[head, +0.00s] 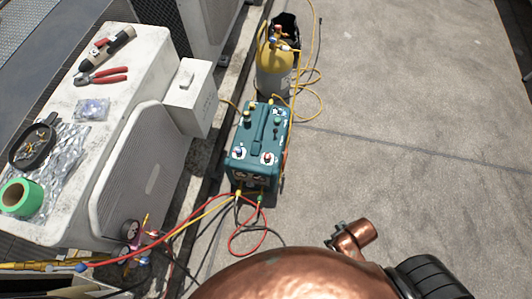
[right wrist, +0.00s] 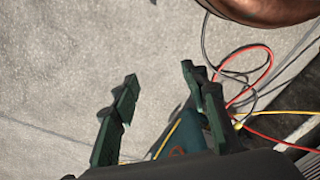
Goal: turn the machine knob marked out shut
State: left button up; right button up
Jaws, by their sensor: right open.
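The teal machine (head: 261,139) stands on the concrete in the head view, with a handle along its top. Small round knobs sit on it: a left front knob (head: 239,153) and a right front knob (head: 267,158) on pale dials. Their markings are too small to read, so I cannot tell which is marked out. My right gripper (right wrist: 160,74) is open and empty in the right wrist view, its two dark green fingers apart. Part of the teal machine (right wrist: 184,136) shows beyond the fingers, partly hidden by them. My left gripper is not in view.
Red and yellow hoses (head: 207,211) run from the machine to gauges (head: 130,230). A yellow cylinder (head: 273,72) stands behind it. A white condenser unit (head: 144,178) carrying tools is at the left. The concrete to the right (head: 400,120) is clear.

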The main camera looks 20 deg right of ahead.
jog(key=w+a+f+n+y, duration=0.3)
jog(key=w+a+n, duration=0.3)
jog(key=w+a, duration=0.85)
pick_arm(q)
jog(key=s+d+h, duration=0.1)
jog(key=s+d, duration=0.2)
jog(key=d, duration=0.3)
pick_arm(e)
notch_tip(320, 180, up, 7)
jog(key=n+h, duration=0.3)
jog(key=n, duration=0.3)
send_over(268, 156)
jog(key=shift+s+a+f+g, duration=0.15)
jog(key=shift+s+g, duration=0.05)
jog(key=shift+g, duration=0.2)
jog(key=shift+w, duration=0.25)
jog(key=shift+f+b, duration=0.2)
jog(key=shift+b, duration=0.15)
notch_tip(268, 156, down, 7)
jog(key=b, duration=0.3)
jog(key=shift+r, duration=0.2)
jog(key=shift+f+b, duration=0.2)
jog(key=shift+b, duration=0.15)
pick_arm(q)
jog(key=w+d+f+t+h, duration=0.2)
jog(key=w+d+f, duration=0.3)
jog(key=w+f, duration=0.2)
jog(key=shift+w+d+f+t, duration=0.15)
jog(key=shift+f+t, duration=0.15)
